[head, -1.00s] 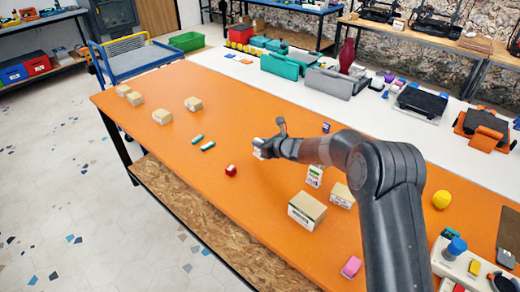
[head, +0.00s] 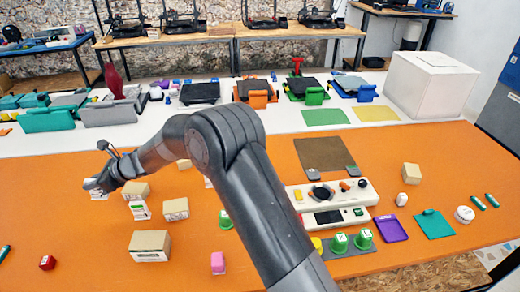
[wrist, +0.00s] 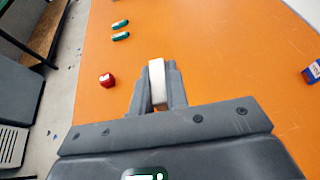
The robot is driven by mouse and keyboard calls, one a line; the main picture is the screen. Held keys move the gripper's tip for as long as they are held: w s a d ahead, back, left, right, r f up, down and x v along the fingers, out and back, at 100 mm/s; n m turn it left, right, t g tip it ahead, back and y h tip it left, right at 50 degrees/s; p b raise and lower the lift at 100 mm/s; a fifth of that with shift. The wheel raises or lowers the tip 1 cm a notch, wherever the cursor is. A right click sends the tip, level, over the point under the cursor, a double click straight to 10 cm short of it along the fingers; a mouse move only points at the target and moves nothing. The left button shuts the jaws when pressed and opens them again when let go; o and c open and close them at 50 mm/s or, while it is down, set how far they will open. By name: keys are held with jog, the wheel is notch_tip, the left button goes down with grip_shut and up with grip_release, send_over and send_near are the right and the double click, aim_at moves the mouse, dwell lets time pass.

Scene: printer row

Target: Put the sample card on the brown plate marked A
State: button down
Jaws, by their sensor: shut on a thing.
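My gripper (head: 93,186) is shut on a thin white block, which I take to be the sample card (wrist: 157,83). In the wrist view the card stands on edge between the two fingers (wrist: 157,92), above the orange table. In the head view the gripper is at the far left, and the card is mostly hidden by the fingers. A flat brown plate (head: 325,153) lies on the table, right of my arm and well away from the gripper. I cannot read a letter on it.
A white control panel (head: 330,200) stands just in front of the brown plate. Small cartons (head: 150,245) and a red block (head: 47,262) are near my arm. Green (head: 326,117) and yellow (head: 376,114) sheets lie behind, on the white strip.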

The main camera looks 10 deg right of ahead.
jog(key=w+d+m+t+h, duration=0.15)
jog(key=w+d, duration=0.55)
jog(key=d, duration=0.7)
jog(key=w+d+m+t, duration=0.3)
jog(key=w+d, duration=0.4)
jog(key=d, duration=0.7)
jog(key=w+d+m+t+h, duration=0.1)
jog(key=w+d+m+t, duration=0.1)
jog(key=w+d, duration=0.8)
jog(key=s+d+m+t+h, duration=0.3)
jog(key=d, duration=2.8)
jog(key=s+d+m+t+h, duration=0.1)
jog(key=s+d, duration=0.3)
jog(key=d, duration=0.6)
jog(key=s+d+m+t+h, duration=0.15)
jog(key=s+d, duration=0.25)
jog(key=d, duration=0.7)
send_over(325, 156)
notch_tip(325, 156, down, 6)
jog(key=f, duration=0.1)
jog(key=shift+s+d+f+g, duration=0.1)
jog(key=shift+f+g, duration=0.2)
jog(key=shift+f, duration=1.45)
jog(key=shift+f+m, duration=0.1)
jog(key=shift+m, duration=0.2)
